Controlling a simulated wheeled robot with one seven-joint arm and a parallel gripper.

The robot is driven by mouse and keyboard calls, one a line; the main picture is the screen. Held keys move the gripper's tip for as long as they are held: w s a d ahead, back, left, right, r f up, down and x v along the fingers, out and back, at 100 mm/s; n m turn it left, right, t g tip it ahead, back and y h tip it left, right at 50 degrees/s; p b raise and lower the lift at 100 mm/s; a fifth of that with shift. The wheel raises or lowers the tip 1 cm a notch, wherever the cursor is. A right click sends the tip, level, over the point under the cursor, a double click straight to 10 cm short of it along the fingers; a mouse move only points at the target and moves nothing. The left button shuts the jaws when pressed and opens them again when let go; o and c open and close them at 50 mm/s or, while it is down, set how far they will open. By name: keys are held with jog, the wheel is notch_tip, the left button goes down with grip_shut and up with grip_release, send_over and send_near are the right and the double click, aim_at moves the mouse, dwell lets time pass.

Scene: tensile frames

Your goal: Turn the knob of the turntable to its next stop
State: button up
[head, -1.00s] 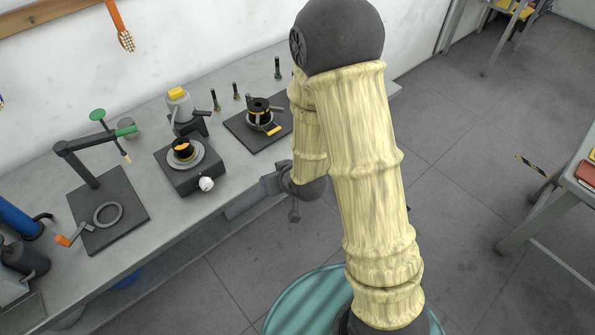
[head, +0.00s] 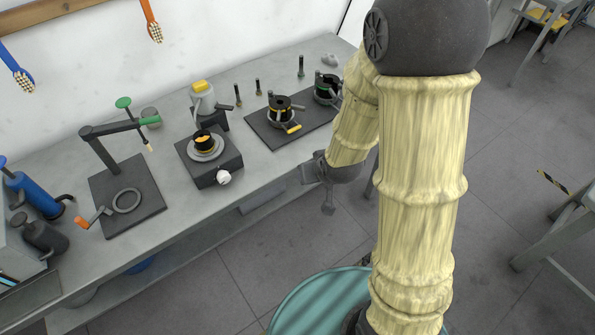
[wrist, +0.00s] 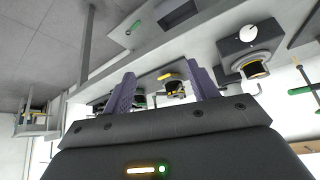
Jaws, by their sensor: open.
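The turntable (head: 228,163) is a dark square box on the bench with a round grey plate on top. A black cup with an orange-yellow band sits on the plate. Its white knob (head: 224,177) is on the front face. In the wrist view the turntable (wrist: 232,45) appears upside down at upper right, with the white knob (wrist: 248,33) in clear sight. My gripper (wrist: 160,74) is open, with two purple-grey fingers apart and nothing between them. It is away from the knob, which lies to the right of the fingers in the wrist view.
Left of the turntable stands a dark stand (head: 105,158) with an arm, ring and orange crank. A grey jug (head: 203,103) is behind it. The bench's front strip is clear.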

jog(key=s+d+r+m+g+h, duration=0.1)
jog(key=s+d+r+m+g, duration=0.1)
jog(key=s+d+r, duration=0.5)
jog(key=s+g, duration=0.1)
jog(key=s, duration=0.1)
jog(key=shift+s+r+g, duration=0.2)
jog(key=shift+s+g, duration=0.1)
jog(key=shift+g, duration=0.1)
jog(key=c, duration=0.5)
jog(key=shift+w, duration=0.2)
